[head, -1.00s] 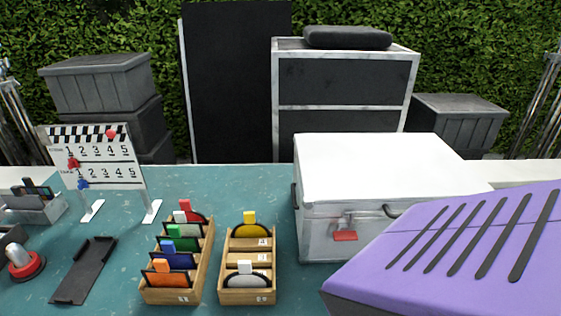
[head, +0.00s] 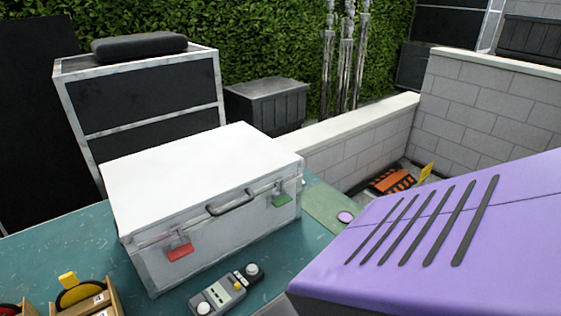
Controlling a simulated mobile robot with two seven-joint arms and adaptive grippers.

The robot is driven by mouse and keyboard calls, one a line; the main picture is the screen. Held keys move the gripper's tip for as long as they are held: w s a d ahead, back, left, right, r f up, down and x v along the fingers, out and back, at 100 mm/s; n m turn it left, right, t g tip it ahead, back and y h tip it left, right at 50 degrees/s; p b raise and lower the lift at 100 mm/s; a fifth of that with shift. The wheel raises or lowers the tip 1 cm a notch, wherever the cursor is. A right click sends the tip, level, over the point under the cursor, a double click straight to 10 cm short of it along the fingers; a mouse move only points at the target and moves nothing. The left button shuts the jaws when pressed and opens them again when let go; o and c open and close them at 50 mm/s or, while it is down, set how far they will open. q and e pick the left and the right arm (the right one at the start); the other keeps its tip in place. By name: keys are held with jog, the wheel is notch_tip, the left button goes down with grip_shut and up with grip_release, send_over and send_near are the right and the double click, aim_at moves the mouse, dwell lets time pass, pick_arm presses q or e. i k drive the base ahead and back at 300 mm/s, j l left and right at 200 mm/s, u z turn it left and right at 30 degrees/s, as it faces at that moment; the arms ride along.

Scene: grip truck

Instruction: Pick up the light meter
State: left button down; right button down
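The light meter, a small grey device (head: 226,294) with white round parts at both ends, lies on the teal table in front of the white-topped case, near the bottom edge of the head view. It lies at a slant, its far end toward the upper right. It is close to the case but appears apart from it. Neither of my grippers is in view, and nothing is seen holding the meter.
A metal case (head: 210,225) with red and green latches stands behind the meter. Wooden sorter boxes (head: 100,300) are at the lower left. A green mat (head: 325,205) lies right of the case. A purple slotted part, apparently mine, blocks the lower right.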

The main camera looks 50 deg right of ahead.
aim_at(222, 295)
jog(key=l+z, duration=0.1)
jog(key=z, duration=0.6)
jog(key=l+z, duration=0.15)
jog(key=z, duration=0.15)
jog(key=k+l, duration=0.15)
jog(key=l, duration=0.15)
jog(key=k+l, duration=0.15)
jog(key=l, duration=0.15)
jog(key=k+l, duration=0.15)
jog(key=l, duration=0.15)
